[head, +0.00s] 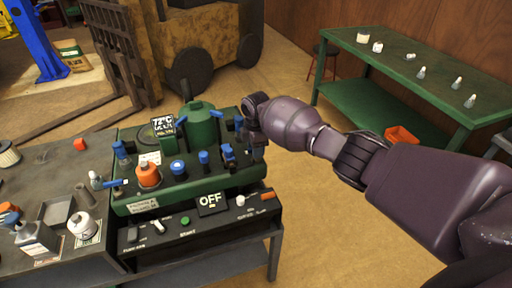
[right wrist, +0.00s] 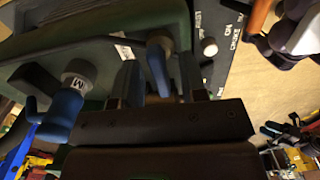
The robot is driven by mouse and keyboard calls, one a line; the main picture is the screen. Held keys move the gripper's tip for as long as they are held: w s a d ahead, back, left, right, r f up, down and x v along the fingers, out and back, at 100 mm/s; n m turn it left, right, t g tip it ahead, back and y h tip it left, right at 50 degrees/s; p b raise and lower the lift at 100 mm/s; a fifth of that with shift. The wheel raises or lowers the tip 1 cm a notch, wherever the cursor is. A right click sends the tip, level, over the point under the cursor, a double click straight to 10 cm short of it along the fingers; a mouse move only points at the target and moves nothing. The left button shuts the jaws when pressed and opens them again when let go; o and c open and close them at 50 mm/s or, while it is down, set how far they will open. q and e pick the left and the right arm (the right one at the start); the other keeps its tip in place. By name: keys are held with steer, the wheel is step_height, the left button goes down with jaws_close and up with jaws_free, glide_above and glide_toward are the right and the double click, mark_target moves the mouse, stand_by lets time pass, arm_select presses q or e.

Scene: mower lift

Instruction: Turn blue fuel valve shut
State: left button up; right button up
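A green machine (head: 195,190) carries several blue knobs and levers; the labels are too small to tell which is the fuel valve. My right gripper (head: 250,145) is at the machine's right end, beside a blue lever (head: 229,152). In the right wrist view, a blue lever (right wrist: 157,68) stands between the two fingers of my right gripper (right wrist: 160,82). The fingers are apart, with a gap visible on the lever's right. Whether the left finger touches it I cannot tell. A blue valve marked M (right wrist: 72,88) is left of the fingers. My left gripper is not in view.
A black front panel (head: 205,225) has an OFF display (head: 212,202) and a green button. A grey bench (head: 75,165) with bottles and a tray is at left. A green table (head: 430,78) with small items stands at back right. Open floor lies between.

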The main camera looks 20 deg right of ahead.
step_height(320, 180, up, 11)
steer(key=shift+p, duration=0.45)
steer(key=shift+f, duration=0.1)
stand_by(0.4)
